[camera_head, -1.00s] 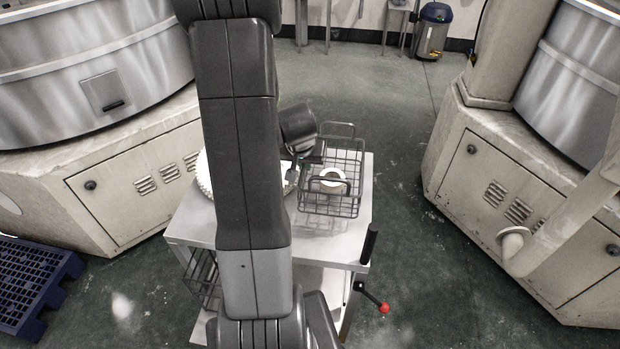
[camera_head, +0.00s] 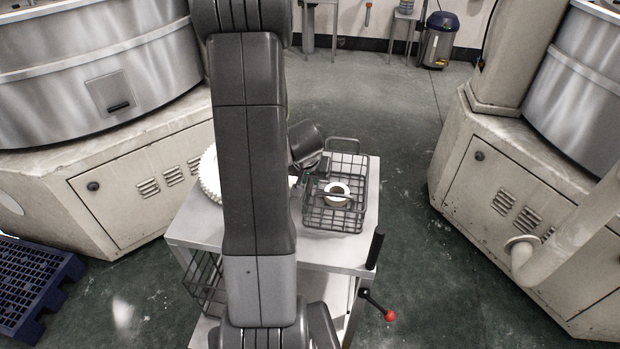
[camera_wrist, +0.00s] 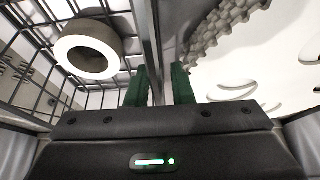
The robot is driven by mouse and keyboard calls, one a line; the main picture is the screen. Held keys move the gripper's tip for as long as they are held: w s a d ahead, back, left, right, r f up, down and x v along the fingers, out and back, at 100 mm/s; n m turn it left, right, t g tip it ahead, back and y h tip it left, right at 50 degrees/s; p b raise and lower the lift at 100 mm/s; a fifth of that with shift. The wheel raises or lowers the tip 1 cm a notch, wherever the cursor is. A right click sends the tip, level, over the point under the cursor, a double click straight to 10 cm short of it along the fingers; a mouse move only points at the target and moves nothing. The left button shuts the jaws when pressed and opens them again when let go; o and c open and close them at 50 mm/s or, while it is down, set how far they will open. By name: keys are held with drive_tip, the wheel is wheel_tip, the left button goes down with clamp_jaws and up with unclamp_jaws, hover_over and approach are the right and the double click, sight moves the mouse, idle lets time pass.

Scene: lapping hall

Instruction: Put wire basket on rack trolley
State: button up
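The wire basket (camera_head: 353,216) is a dark grid basket with raised handles at its ends. It is at the right of the pale trolley top (camera_head: 330,262), resting on it or just above; the exact contact is hard to tell. A white ring (camera_head: 338,188) lies inside, and the ring also shows in the wrist view (camera_wrist: 84,62). My gripper (camera_head: 311,186) is at the basket's left side, partly hidden by my arm. In the wrist view its green fingers (camera_wrist: 159,86) stand on either side of the basket's side wall (camera_wrist: 148,38), closed on it.
White toothed discs (camera_head: 209,176) lie on the trolley left of the basket, partly behind my arm. Another wire basket (camera_head: 204,284) is low at the trolley's left. A black handle (camera_head: 375,249) and red-knobbed lever (camera_head: 389,315) project at right.

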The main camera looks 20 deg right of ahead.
drive_tip(key=shift+o, duration=0.2)
drive_tip(key=shift+r, duration=0.1)
drive_tip(key=shift+r, duration=0.15)
drive_tip(key=p+v, duration=0.2)
drive_tip(key=v, duration=0.9)
drive_tip(key=shift+s+r+p, duration=0.25)
drive_tip(key=shift+r+p, duration=0.05)
drive_tip(key=shift+r, duration=0.05)
